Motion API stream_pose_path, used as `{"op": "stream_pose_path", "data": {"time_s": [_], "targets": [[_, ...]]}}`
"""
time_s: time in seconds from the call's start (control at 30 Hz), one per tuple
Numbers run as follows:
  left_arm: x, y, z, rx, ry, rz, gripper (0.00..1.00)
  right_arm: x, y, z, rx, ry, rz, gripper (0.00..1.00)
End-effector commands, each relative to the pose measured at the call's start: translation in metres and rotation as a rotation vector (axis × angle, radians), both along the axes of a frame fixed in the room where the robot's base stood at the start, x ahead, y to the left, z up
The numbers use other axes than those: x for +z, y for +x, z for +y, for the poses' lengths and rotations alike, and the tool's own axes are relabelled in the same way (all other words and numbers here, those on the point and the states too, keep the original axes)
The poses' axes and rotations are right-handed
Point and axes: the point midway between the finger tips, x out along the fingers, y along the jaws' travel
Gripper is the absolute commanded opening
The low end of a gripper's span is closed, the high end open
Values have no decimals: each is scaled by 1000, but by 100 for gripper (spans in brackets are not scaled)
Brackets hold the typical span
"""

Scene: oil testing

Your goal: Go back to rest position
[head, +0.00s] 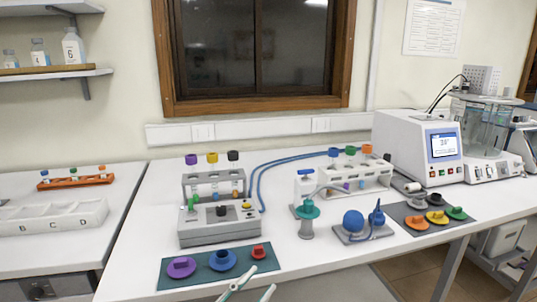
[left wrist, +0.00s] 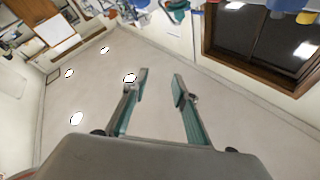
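My left gripper (head: 261,279) shows at the bottom edge of the head view, just in front of the bench's front edge, near the dark mat with coloured caps. Its two green fingers are spread apart. The rest of the left arm is hidden below the head view. My right gripper is in neither view.
The white bench (head: 150,240) holds a grey tube device (head: 218,232), a dark cap mat (head: 205,272), a white tube rack (head: 355,180), a blue bulb stand (head: 354,222) and a white instrument (head: 415,145). An orange rack (head: 75,181) stands at left. A window (head: 255,103) is behind.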

Motion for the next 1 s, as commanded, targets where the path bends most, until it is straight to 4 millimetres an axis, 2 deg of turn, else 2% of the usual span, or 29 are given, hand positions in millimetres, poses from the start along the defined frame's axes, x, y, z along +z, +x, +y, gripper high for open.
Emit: {"op": "stream_pose_path", "data": {"time_s": [0.03, 0.13, 0.23, 0.4, 0.5, 0.6, 0.7, 0.8, 1.0], "targets": [[-33, 0, 17, 67, -6, 100, 28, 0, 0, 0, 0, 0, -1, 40], [-94, -5, 51, 188, 1, 282, 28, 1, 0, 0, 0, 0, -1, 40], [-153, -22, 82, 288, 18, 452, 28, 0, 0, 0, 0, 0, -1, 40], [-245, -75, 129, 419, 65, 726, 28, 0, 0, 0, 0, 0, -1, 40], [-286, -109, 149, 470, 94, 857, 28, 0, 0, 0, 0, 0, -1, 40], [-313, -138, 164, 504, 117, 951, 28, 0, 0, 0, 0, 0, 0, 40], [-328, -157, 172, 523, 132, 1008, 28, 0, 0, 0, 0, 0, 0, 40], [-335, -165, 175, 530, 137, 1032, 28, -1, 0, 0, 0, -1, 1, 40], [-335, -165, 176, 530, 139, 1035, 28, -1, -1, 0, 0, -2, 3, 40]]}}
